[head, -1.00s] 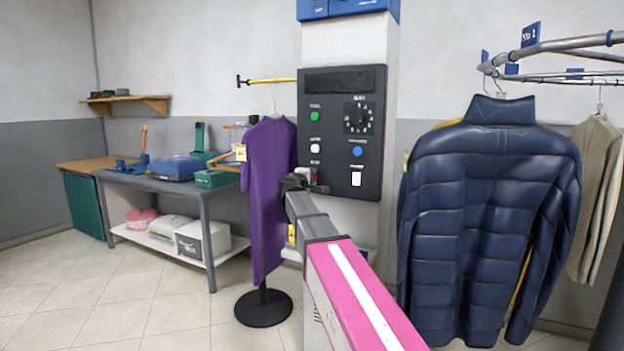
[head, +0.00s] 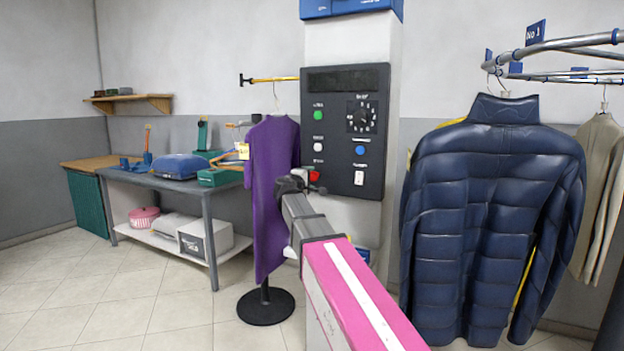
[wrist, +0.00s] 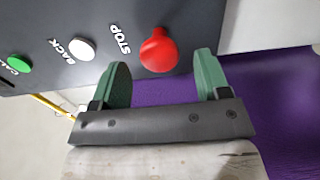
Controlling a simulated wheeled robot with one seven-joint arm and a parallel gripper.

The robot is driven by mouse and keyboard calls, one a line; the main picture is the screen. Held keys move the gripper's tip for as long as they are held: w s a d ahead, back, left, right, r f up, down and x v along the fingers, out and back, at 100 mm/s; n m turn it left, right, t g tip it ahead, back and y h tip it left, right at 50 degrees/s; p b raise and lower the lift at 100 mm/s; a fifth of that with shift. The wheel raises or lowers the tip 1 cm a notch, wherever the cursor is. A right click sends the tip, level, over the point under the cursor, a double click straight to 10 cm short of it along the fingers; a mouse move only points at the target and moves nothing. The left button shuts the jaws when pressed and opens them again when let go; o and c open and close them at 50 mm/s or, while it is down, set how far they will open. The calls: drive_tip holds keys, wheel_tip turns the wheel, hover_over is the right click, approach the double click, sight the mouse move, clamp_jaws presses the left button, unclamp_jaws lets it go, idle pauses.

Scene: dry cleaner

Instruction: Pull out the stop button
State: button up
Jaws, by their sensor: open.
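The red stop button (wrist: 158,50) is a round knob under the word STOP on the dark control panel (head: 345,100). In the head view the red button (head: 315,176) shows low on the panel's left side, just past the end of my arm. My gripper (wrist: 160,80) is open, with its two green fingers apart. In the wrist view the button appears ahead of the fingertips, between them but nearer the right finger. I see no contact with it.
A white BACK button (wrist: 82,49) and a green button (wrist: 19,64) share the panel. A purple garment (head: 270,190) hangs close by on the left. A navy padded jacket (head: 490,200) hangs at the right. A work table (head: 190,185) stands further left.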

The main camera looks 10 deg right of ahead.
drive_tip(key=v, duration=0.8)
